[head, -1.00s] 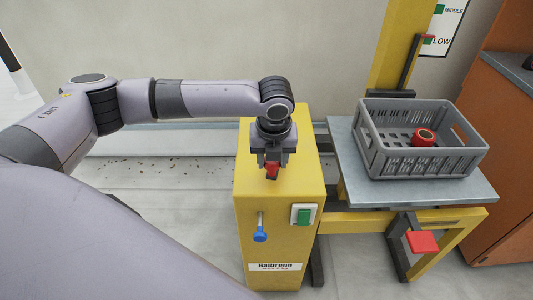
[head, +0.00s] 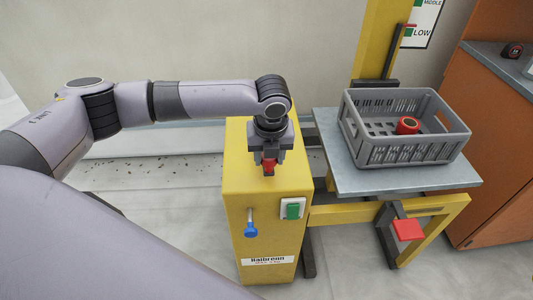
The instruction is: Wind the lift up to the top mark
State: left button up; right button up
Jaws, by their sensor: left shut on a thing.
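The yellow lift has a winch box (head: 262,215) at the middle and a mast (head: 382,40) behind a grey platform (head: 350,182). A red pointer (head: 410,26) beside the mast sits about level with, or just above, the LOW mark on the scale board (head: 422,31). MIDDLE shows higher; the top mark is out of view. My left gripper (head: 269,160) points down over the winch box top, shut on a small red part (head: 268,167). The gripper hides what this part joins to. My right gripper is not in view.
A grey crate (head: 375,151) with a red roll (head: 407,125) in it stands on the platform. A blue-knobbed lever (head: 250,231) and green switch (head: 293,210) are on the box front. A red pedal (head: 408,230) is low right. An orange cabinet (head: 500,140) bounds the right.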

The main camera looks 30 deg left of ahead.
pick_arm(q)
jog(key=shift+d, duration=0.45)
jog(key=shift+w+d+r+p, duration=0.1)
jog(key=shift+w+d+p, duration=0.25)
jog(key=shift+w+d, duration=0.2)
jog(key=shift+d, duration=0.1)
jog(key=shift+w, duration=0.1)
jog(key=shift+w+d, duration=0.6)
jog(key=shift+w, duration=0.15)
jog(key=shift+w+d, duration=0.45)
jog(key=shift+w, duration=0.45)
